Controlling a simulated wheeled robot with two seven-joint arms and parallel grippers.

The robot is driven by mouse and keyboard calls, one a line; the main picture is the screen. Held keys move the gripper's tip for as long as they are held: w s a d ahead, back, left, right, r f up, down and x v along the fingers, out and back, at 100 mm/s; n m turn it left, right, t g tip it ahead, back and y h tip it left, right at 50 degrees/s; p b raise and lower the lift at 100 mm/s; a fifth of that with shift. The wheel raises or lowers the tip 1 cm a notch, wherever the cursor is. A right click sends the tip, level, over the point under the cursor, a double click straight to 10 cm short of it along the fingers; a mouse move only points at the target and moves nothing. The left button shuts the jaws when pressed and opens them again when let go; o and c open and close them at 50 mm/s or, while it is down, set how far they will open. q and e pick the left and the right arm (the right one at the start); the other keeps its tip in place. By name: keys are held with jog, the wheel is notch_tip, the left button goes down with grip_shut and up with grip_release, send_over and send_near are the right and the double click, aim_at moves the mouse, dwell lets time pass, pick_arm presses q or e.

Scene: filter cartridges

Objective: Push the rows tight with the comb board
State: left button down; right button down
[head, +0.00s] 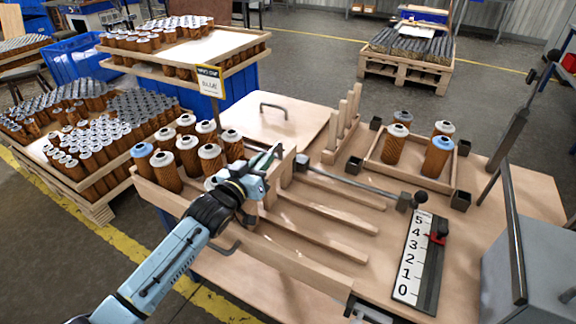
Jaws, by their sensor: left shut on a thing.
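Several brown cartridges with white tops (188,150) and two with blue tops (142,158) stand upright in rows at the left end of the laned tray. Wooden lane dividers (325,229) run rightward from them. My left gripper (272,160) is shut on what looks like the comb board, an upright wooden piece (284,171) across the lanes, right of the cartridges. My gripper and forearm hide part of the board and the nearest cartridges, so I cannot tell whether board and cartridges touch. My right gripper is not in view.
A small wooden tray (434,182) holds several cartridges. A rod with a black knob (420,197), a number scale (412,258), a pegged wooden rack (343,128) and a grey box (530,265) are nearby. A handled board (290,122) lies behind. The lanes' right part is clear.

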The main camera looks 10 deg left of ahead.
pick_arm(q)
jog(key=w+a, duration=0.2)
jog(key=a, duration=0.4)
jog(key=shift+w+a, duration=0.3)
jog(key=c, duration=1.5)
grip_release()
jog(key=shift+o, duration=0.2)
